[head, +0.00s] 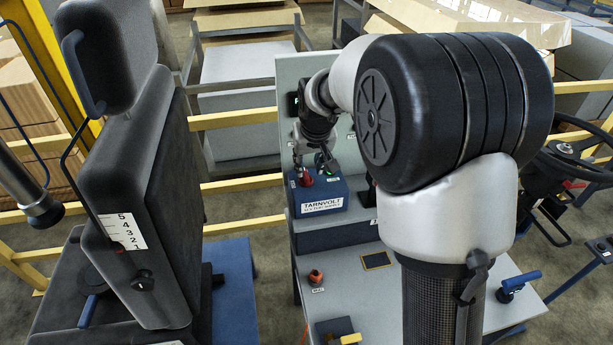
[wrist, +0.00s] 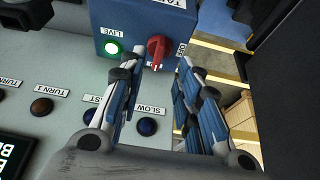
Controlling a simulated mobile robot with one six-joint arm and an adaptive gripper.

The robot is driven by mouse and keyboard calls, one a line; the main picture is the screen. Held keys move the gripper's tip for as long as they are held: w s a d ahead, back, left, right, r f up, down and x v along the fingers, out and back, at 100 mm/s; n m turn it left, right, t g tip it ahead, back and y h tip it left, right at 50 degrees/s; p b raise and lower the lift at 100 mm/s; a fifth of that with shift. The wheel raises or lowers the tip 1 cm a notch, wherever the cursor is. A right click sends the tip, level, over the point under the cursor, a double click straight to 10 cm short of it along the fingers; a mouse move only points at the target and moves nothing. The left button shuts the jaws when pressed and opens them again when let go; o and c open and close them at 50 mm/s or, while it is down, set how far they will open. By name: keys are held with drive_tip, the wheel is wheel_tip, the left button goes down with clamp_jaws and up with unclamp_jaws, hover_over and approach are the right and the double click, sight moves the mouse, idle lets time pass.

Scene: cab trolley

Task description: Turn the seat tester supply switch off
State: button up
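The seat tester supply is a blue box marked TARNVOLT (head: 322,200) on the trolley. Its red rotary switch (head: 307,179) shows on the box in the head view. In the wrist view the red switch (wrist: 157,50) stands beside a lit green lamp (wrist: 111,48) labelled LIVE. In the wrist view my gripper (wrist: 157,60) is open, with one finger on each side of the switch. I cannot tell whether either finger touches it.
A grey panel (wrist: 45,75) beside the box carries labelled buttons, including a blue one (wrist: 148,126) and a brown one (wrist: 41,106). A black seat (head: 150,195) stands left of the trolley. Yellow rails (head: 235,120) run behind. A steering wheel (head: 565,150) is at right.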

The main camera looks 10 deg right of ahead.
sight(307, 176)
drive_tip(key=b+x, duration=0.1)
drive_tip(key=x, duration=0.6)
drive_tip(key=shift+w+f, duration=0.1)
drive_tip(key=shift+c, duration=0.3)
clamp_jaws()
